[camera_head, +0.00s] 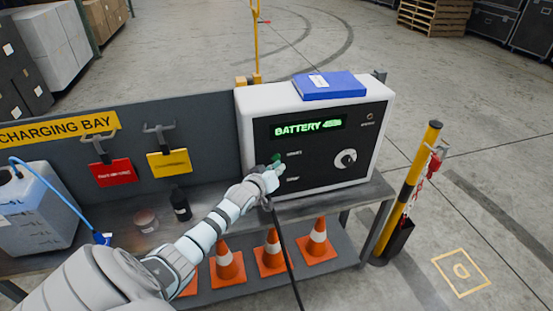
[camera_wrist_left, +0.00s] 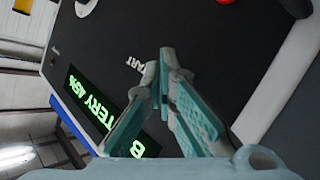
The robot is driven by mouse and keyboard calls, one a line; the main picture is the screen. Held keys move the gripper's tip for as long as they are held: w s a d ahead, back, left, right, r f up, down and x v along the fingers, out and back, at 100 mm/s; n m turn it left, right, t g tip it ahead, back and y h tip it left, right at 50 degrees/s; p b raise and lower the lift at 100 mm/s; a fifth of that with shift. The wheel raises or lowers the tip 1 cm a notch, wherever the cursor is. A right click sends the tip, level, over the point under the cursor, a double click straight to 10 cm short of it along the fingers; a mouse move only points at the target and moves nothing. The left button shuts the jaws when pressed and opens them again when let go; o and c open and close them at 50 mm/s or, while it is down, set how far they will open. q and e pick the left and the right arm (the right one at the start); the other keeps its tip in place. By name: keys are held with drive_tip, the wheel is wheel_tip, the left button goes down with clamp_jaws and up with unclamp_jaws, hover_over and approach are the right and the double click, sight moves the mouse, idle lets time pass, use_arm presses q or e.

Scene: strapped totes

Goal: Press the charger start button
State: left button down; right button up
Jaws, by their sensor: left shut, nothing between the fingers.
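The charger (camera_head: 245,135) is a white box with a black front panel, standing on the bench. Its green display (camera_head: 308,126) reads BATTERY and shows also in the wrist view (camera_wrist_left: 100,112). My left gripper (camera_head: 275,162) is shut and empty, its fingertips at the left part of the panel. In the wrist view the converging fingertips (camera_wrist_left: 170,62) are right beside the START label (camera_wrist_left: 140,63). The start button itself is not clear there; the fingertips may cover it. I cannot tell whether they touch the panel. My right gripper is not in view.
A dial (camera_head: 346,159) is on the panel's right. A blue book (camera_head: 330,86) lies on the charger. A dark bottle (camera_head: 180,204) and a jug (camera_head: 38,215) stand on the bench to the left. Orange cones (camera_head: 272,254) are below. A yellow-black post (camera_head: 408,190) stands at right.

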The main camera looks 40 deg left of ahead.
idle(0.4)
use_arm(q)
drive_tip(key=shift+w+a+b, duration=0.25)
drive_tip(key=shift+a+b, duration=0.1)
drive_tip(key=shift+b, duration=0.05)
drive_tip(key=shift+w+a+b, duration=0.2)
drive_tip(key=shift+a+b, duration=0.1)
drive_tip(key=shift+b, duration=0.2)
idle(0.5)
drive_tip(key=s+d+p, duration=0.1)
drive_tip(key=p, duration=0.1)
drive_tip(key=shift+d+p, duration=0.15)
drive_tip(key=shift+p, duration=0.25)
idle(0.4)
